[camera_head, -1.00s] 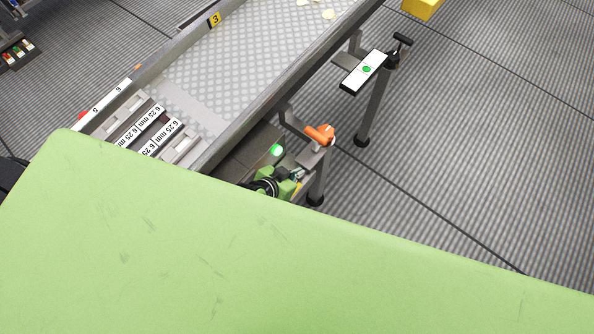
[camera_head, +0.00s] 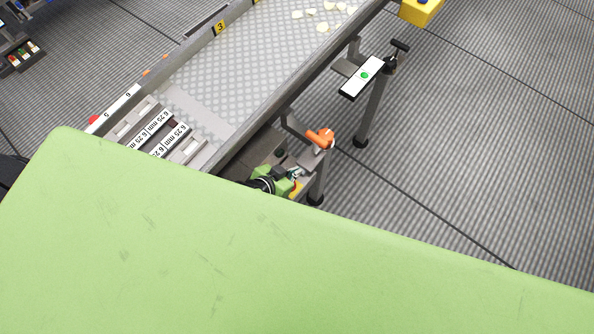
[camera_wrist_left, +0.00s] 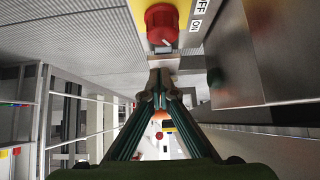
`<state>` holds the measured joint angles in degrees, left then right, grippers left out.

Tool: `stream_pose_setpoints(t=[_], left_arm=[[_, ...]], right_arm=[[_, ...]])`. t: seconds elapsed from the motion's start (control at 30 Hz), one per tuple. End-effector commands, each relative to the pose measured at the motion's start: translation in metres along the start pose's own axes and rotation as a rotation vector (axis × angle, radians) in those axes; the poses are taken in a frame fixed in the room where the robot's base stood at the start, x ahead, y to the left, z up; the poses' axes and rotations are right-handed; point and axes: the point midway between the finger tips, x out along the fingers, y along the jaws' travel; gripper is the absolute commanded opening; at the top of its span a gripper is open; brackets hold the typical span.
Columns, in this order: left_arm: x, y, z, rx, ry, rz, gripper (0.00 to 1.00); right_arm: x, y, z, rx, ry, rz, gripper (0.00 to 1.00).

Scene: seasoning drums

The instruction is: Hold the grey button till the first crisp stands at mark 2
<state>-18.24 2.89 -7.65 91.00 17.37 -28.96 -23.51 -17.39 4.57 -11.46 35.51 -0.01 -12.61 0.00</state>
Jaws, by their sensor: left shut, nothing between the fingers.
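Several pale crisps lie on the patterned conveyor bed (camera_head: 225,75) at the top; the one nearest me (camera_head: 322,28) is near the right rail. A yellow mark 3 (camera_head: 220,27) is on the left rail. I see no mark 2. My right gripper is out of view.
A white panel with a green button (camera_head: 364,75) stands on a post at right. A large green surface (camera_head: 250,250) fills the foreground.

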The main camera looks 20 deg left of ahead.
Motion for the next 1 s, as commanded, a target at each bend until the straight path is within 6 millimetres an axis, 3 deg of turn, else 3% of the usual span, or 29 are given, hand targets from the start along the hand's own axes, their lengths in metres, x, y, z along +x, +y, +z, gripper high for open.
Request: stream_pose_setpoints(t=[0.2,0.4,1.0], left_arm=[[-0.043,0.000,-0.001,0.001,0.003,-0.001,0.00],[-0.068,0.000,-0.002,0.000,0.005,-0.001,0.00],[-0.077,0.000,-0.003,0.000,0.007,-0.001,0.00]], right_arm=[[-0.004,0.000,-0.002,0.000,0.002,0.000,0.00],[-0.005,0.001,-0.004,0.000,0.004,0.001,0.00],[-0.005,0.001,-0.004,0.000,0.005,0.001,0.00]])
